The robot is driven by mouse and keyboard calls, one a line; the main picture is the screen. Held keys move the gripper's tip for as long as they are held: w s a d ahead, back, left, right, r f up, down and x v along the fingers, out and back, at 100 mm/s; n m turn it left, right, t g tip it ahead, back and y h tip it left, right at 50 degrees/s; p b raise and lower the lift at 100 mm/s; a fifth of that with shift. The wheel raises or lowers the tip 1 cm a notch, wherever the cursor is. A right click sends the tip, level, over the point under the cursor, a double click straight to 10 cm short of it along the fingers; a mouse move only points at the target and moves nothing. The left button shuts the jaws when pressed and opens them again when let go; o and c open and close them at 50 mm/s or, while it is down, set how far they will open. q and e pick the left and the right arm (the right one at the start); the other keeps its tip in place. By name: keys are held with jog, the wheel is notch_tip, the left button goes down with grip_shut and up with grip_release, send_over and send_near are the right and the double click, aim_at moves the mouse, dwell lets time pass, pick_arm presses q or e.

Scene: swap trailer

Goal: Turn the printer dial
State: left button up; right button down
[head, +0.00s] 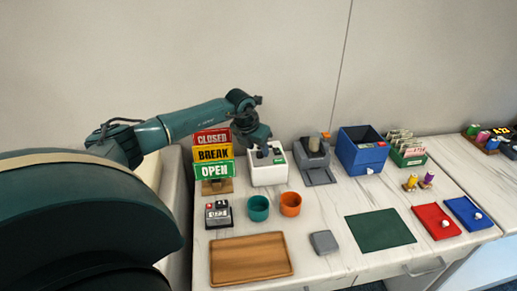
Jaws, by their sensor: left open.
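A small white box (269,176), which looks like the printer, stands at the back of the table against the wall. Dark and green details show on its top; I cannot make out the dial clearly. My left gripper (265,150) is open and points down at the top of this box. Its fingers are small here, and I cannot tell whether they touch anything or stand around the dial. My right gripper is out of view.
Left of the box stand CLOSED, BREAK and OPEN signs (213,154). A grey machine (318,176) and a blue bin (362,155) stand to its right. Teal (258,208) and orange (290,204) cups are in front, with a wooden tray (250,259) nearer.

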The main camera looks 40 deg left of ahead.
pick_arm(q)
jog(key=shift+x, duration=0.95)
grip_shut()
